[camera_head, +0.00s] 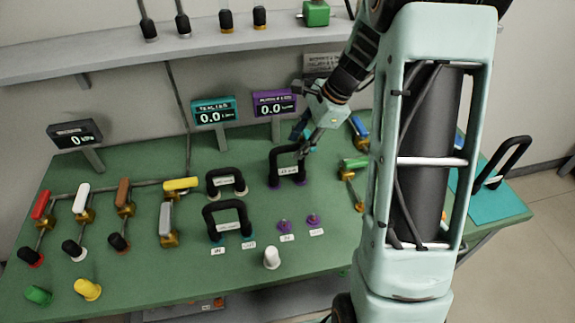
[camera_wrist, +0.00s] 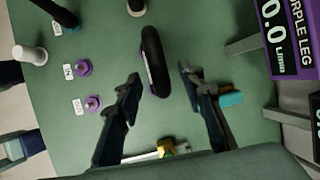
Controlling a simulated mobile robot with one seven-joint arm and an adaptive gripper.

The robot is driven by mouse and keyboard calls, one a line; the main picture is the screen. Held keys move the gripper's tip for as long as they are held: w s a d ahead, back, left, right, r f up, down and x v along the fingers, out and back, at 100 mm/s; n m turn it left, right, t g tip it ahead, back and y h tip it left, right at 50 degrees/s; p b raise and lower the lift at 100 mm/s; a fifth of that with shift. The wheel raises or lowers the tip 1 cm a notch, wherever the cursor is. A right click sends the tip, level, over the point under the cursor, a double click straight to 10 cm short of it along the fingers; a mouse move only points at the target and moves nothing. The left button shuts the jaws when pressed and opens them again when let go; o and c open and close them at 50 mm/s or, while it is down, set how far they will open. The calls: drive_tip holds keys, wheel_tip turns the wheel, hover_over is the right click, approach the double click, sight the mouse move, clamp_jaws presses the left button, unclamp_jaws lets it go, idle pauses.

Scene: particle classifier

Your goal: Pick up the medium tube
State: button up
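A black U-shaped tube (camera_head: 274,162) with a white label stands upright on the green bench; the label is too small to read. Other black tubes are a small one (camera_head: 213,182), one in front of it (camera_head: 210,219), and a larger one (camera_head: 507,160) at the right. Which is the medium one cannot be read. My gripper (camera_head: 301,135) is above the first tube's right side, pointing down. In the wrist view my gripper (camera_wrist: 159,74) is open, and the tube (camera_wrist: 153,45) has its near end between the fingers, with gaps on both sides.
Purple ports (camera_head: 285,226) and a white cylinder (camera_head: 272,258) are in front of the tubes. Coloured-handle valves (camera_head: 181,185) stand at the left and right. A purple display (camera_head: 275,103) and a teal display (camera_head: 214,112) are behind. A grey shelf (camera_head: 110,62) runs above.

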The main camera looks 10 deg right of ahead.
drive_tip(key=shift+x, duration=1.35)
clamp_jaws()
